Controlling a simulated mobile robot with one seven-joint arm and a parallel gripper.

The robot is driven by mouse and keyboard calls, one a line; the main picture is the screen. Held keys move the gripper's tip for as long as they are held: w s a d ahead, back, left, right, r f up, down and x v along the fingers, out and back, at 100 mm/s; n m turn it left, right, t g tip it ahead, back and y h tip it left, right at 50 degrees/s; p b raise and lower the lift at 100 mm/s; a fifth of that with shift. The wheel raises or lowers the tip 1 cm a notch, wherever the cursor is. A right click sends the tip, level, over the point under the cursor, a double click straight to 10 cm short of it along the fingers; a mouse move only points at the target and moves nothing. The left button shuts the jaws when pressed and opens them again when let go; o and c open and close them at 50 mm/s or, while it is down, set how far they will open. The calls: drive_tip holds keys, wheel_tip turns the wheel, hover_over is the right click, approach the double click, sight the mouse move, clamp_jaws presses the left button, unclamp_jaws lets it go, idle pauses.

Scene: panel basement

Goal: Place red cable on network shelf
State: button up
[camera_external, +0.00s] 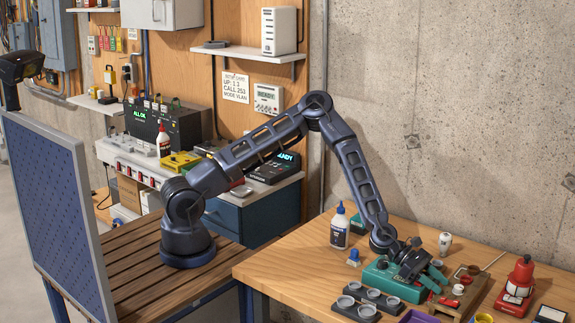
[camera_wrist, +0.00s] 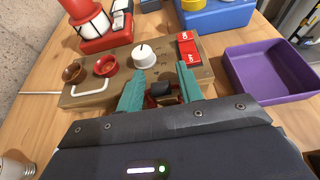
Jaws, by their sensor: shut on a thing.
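My gripper (camera_external: 432,276) is low over the wooden workbench at the right, by a small wooden control board (camera_external: 472,290).
The board carries a red switch (camera_wrist: 188,47), a white knob (camera_wrist: 143,55) and small bowls. A purple tray (camera_wrist: 270,75) lies beside it. A teal case (camera_external: 385,275), a dark cup tray (camera_external: 366,304), a glue bottle (camera_external: 340,228) and a red device (camera_external: 519,279) crowd the workbench.

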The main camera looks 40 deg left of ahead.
sight(436, 282)
wheel_tip(436, 282, up, 20)
drive_tip(key=w+a+r+n+t+y, duration=0.1)
drive_tip(key=w+a+n+t, duration=0.2)
drive_tip(key=w+a, duration=0.3)
drive_tip(key=w+a+r+n+t+y, duration=0.1)
drive_tip(key=w+a, duration=0.6)
drive_tip(key=a, duration=0.7)
drive_tip(key=w+a+n+t+y, duration=0.3)
drive_tip(key=w+a+n+t, duration=0.3)
drive_tip(key=a, duration=0.4)
drive_tip(key=shift+w+r, duration=0.4)
drive_tip(key=shift+w, duration=0.2)
drive_tip(key=s+d+f+m+g+h, duration=0.1)
drive_tip(key=s+d+m+g, duration=0.3)
drive_tip(key=d, duration=0.5)
drive_tip(key=s+d+f+m+g+h, duration=0.1)
drive_tip(key=s+d+m+g+h, duration=0.1)
drive_tip(key=d+m+g, duration=0.55)
drive_tip(key=s+d+f+m+g+h, duration=0.1)
drive_tip(key=s+d+m+g, duration=0.2)
drive_tip(key=d, duration=0.8)
drive_tip(key=shift+g, duration=0.25)
drive_tip(key=f, duration=1.9)
drive_tip(key=shift+w+a+f, duration=0.25)
drive_tip(key=shift+w+f, duration=0.05)
drive_tip(key=shift+w, duration=0.05)
